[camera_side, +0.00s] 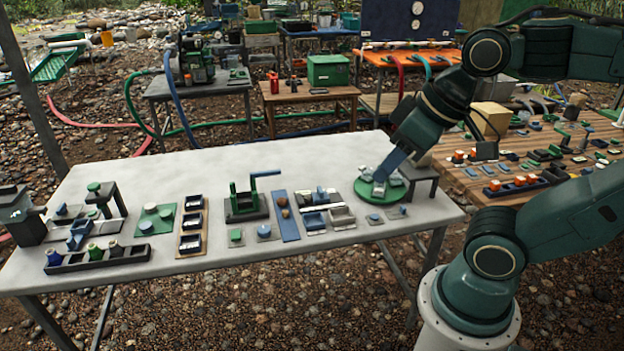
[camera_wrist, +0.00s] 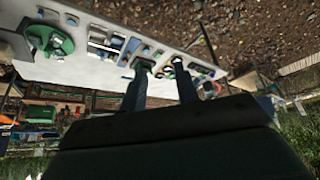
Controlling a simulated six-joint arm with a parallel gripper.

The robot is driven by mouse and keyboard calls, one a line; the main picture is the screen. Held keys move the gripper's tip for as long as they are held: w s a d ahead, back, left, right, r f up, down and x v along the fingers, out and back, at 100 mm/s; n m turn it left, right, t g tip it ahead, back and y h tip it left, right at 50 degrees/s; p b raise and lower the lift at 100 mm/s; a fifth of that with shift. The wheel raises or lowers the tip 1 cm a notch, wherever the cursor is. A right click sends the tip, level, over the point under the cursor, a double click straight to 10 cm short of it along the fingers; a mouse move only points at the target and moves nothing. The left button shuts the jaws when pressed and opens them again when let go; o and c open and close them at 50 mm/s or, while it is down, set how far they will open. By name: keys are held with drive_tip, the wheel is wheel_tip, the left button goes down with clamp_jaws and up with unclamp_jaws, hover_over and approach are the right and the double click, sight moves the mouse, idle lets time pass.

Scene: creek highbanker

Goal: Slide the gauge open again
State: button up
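I cannot tell for sure which piece is the gauge. A dark plate with small silver and blue pieces (camera_side: 319,197) right of the table's middle may be it. My gripper (camera_side: 382,175) reaches down from the right, its fingertips overlapping a green round plate (camera_side: 368,194) with small pale pieces in the side view. Whether they touch it cannot be told. In the wrist view my gripper (camera_wrist: 161,68) has its two fingers apart, with no held thing visible between them. The green round plate also shows there (camera_wrist: 50,40), at the left.
The white table (camera_side: 130,178) also carries a green fixture with a blue handle (camera_side: 246,200), a blue strip (camera_side: 286,218), a three-pocket tray (camera_side: 191,229) and a dark rack (camera_side: 110,260). A grey stand (camera_side: 421,173) is close to my gripper. The table's back left is clear.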

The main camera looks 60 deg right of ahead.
drive_tip(key=shift+w, duration=0.1)
drive_tip(key=w+d+r+m+g, duration=0.1)
drive_tip(key=w+d, duration=0.2)
drive_tip(key=w, duration=0.4)
drive_tip(key=w+d+r+m+g, duration=0.1)
drive_tip(key=w+d+m, duration=0.15)
drive_tip(key=w, duration=0.45)
drive_tip(key=m+g, duration=0.4)
drive_tip(key=m, duration=0.2)
hover_over(320, 189)
wheel_tip(320, 189, down, 28)
drive_tip(key=shift+d+f+n, duration=0.1)
drive_tip(key=shift+n, duration=0.15)
drive_tip(key=shift+f, duration=0.2)
drive_tip(key=shift+f, duration=4.25)
